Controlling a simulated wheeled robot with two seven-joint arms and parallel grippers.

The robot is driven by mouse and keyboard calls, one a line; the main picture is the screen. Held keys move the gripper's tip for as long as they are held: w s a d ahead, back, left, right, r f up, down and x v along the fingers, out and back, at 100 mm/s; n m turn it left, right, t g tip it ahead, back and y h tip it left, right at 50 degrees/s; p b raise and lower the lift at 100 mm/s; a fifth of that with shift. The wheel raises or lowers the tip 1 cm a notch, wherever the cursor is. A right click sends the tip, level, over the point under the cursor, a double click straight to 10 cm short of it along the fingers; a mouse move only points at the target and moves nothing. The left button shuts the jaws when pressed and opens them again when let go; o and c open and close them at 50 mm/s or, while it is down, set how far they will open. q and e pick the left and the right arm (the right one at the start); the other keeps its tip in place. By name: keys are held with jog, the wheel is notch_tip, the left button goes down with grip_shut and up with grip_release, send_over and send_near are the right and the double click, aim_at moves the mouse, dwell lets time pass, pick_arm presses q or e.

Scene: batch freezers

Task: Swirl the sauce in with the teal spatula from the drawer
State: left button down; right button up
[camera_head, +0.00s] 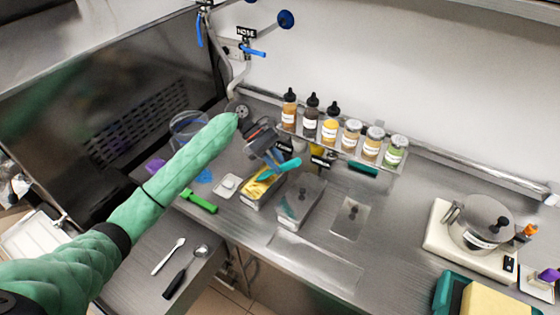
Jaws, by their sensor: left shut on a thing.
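My left arm, in a green quilted sleeve, reaches in from the left. Its dark gripper (272,153) is over the metal pan (251,203) with yellow contents (258,186). The gripper is shut on the teal spatula (289,164), which lies slanted over the pan. The spatula's lower end is at the yellow contents; how deep it reaches I cannot tell. Sauce-like bottles with dark tips (311,116) stand on the rack behind. The lower-left surface, which looks like an open drawer (200,280), holds a white spoon (169,257) and a black-handled scoop (181,275). My right gripper is not in view.
A lidded pan (302,203) stands right of the yellow one. A flat metal lid (350,218) lies further right. A green-handled tool (199,202) lies left. A scale with a pot (480,222) stands far right. The front middle counter is clear.

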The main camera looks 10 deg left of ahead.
pick_arm(q)
jog(key=shift+r, duration=4.1)
